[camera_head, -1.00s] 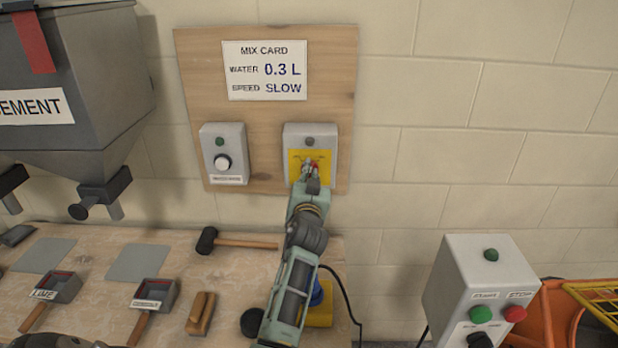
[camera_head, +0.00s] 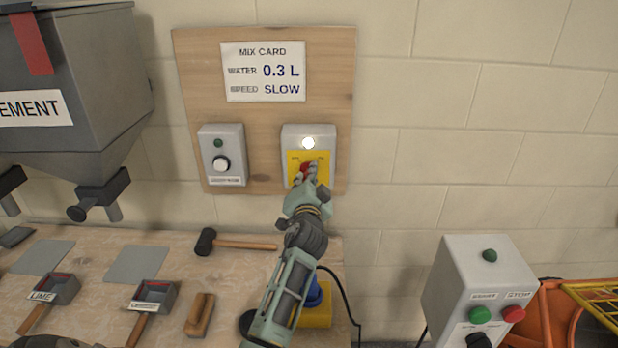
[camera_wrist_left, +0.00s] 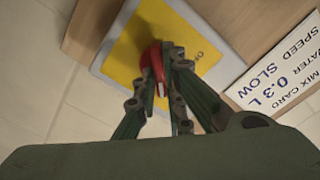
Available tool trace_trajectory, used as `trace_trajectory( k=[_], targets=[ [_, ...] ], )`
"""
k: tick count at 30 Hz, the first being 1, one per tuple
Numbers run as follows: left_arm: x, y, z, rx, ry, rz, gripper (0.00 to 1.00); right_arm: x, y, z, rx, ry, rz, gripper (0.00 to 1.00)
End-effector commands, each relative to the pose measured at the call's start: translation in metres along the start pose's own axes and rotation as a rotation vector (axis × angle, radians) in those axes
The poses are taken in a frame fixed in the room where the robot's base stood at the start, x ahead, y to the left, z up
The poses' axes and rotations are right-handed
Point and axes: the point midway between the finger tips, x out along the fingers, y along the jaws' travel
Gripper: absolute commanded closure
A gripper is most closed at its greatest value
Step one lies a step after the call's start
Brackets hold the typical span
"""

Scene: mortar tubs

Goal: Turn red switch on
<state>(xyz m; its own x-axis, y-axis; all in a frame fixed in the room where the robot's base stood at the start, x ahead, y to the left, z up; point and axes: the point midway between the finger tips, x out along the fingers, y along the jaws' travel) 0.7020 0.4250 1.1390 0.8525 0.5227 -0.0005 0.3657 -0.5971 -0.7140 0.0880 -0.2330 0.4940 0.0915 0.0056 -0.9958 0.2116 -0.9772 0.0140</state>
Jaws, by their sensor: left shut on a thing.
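The red switch (camera_head: 306,168) sits on the yellow plate (camera_head: 324,160) of the right-hand grey box on the wooden board. It also shows in the left wrist view (camera_wrist_left: 154,62), partly covered by the fingers. My left gripper (camera_head: 308,176) is shut on the red switch, with its fingers on the handle; in the wrist view the fingertips (camera_wrist_left: 162,74) close around it. The round lamp (camera_head: 308,143) above the yellow plate glows white. My right gripper is not in view.
A second grey box with a knob (camera_head: 222,163) is on the board's left. Below, the bench holds a mallet (camera_head: 206,241), scoops and a wooden block. A control box (camera_head: 480,290) with green and red buttons stands at the right. Bare wall lies right of the board.

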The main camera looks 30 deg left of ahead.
Motion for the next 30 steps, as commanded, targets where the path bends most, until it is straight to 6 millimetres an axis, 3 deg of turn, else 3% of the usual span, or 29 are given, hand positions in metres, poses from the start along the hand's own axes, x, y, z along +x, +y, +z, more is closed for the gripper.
trace_trajectory(
  k=[11, 12, 18, 30],
  targets=[
    [-0.0001, 0.0003, -0.0004, 0.009, 0.002, 0.000, 1.00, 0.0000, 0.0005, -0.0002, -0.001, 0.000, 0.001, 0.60],
    [-0.0001, 0.0003, -0.0004, 0.009, 0.002, 0.000, 0.89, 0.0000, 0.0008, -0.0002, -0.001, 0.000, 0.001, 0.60],
    [0.0000, 0.0002, -0.0002, 0.007, 0.001, 0.000, 0.72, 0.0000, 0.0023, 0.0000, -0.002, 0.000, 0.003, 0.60],
    [-0.0056, 0.0005, -0.0002, 0.005, 0.001, 0.000, 0.72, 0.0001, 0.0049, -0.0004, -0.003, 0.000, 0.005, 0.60]
  ],
)
